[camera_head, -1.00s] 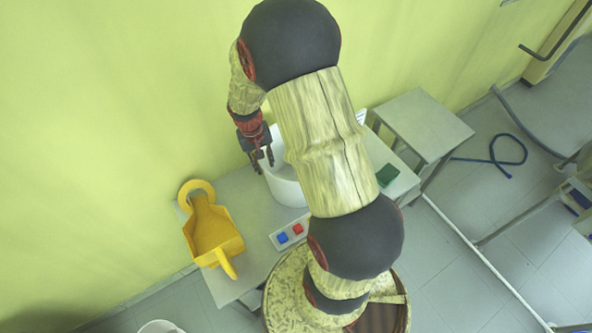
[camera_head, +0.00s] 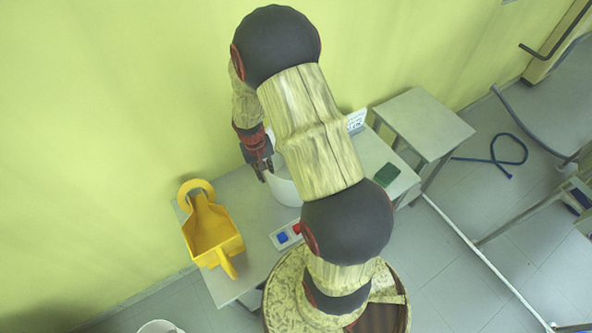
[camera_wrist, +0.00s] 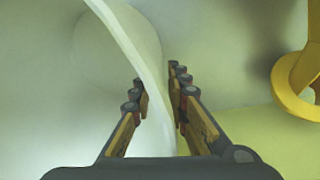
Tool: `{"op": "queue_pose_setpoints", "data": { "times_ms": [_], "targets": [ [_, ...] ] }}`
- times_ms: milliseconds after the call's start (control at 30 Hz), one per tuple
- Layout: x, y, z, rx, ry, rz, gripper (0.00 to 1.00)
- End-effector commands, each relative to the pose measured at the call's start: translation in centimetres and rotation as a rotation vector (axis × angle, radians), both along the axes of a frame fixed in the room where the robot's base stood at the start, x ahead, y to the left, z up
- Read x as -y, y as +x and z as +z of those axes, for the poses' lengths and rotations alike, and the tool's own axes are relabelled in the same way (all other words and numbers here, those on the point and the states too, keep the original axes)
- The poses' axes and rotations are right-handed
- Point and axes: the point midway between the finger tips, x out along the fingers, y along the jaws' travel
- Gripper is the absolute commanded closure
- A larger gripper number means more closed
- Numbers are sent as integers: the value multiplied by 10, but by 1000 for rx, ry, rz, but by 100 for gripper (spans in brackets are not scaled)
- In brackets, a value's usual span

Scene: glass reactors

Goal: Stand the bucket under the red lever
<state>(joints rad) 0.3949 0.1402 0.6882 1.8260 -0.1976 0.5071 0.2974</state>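A white, round, open bucket (camera_head: 284,191) stands on the grey table against the wall, partly hidden by my arm. My gripper (camera_head: 263,171) is at its left rim, pointing down. In the wrist view, the bucket's thin rim (camera_wrist: 139,62) runs between the two fingers of my gripper (camera_wrist: 157,85). The fingers are spread with a gap between them, and I cannot tell whether either touches the wall. No red lever can be made out.
A yellow scoop-like container with a ring (camera_head: 211,231) lies left of the bucket. A small panel with blue and red buttons (camera_head: 283,237) is in front. A green block (camera_head: 386,175) lies to the right. Part of another white round object (camera_head: 160,327) shows at the bottom edge.

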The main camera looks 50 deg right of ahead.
Motion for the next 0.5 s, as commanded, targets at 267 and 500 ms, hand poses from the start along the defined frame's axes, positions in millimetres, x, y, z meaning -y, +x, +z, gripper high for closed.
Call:
{"op": "queue_pose_setpoints", "data": {
  "times_ms": [267,500],
  "targets": [
    [0,0,0,0,0,0,100],
    [0,0,0,0,0,0,100]
  ]
}}
